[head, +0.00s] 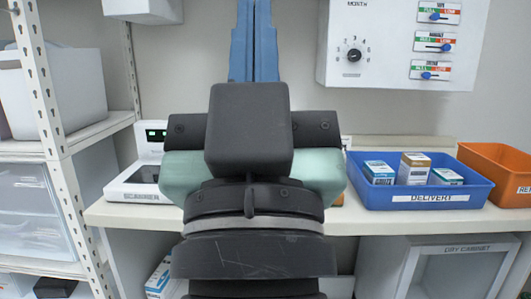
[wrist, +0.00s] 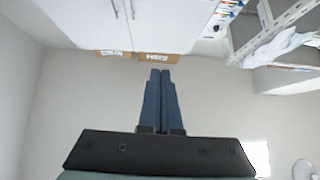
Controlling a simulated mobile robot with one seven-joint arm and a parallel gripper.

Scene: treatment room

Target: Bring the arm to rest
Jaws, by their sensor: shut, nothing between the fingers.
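My gripper (head: 254,45) shows at the top middle of the head view, its two blue fingers side by side and pointing up. It also shows in the wrist view (wrist: 160,75), where the fingers are together with nothing between them. My arm is folded in front of the head camera and hides the middle of the counter. The fingers stand in front of the bare wall, apart from any object.
A control panel (head: 395,50) hangs on the wall. A shelf rack (head: 55,140) stands at left.

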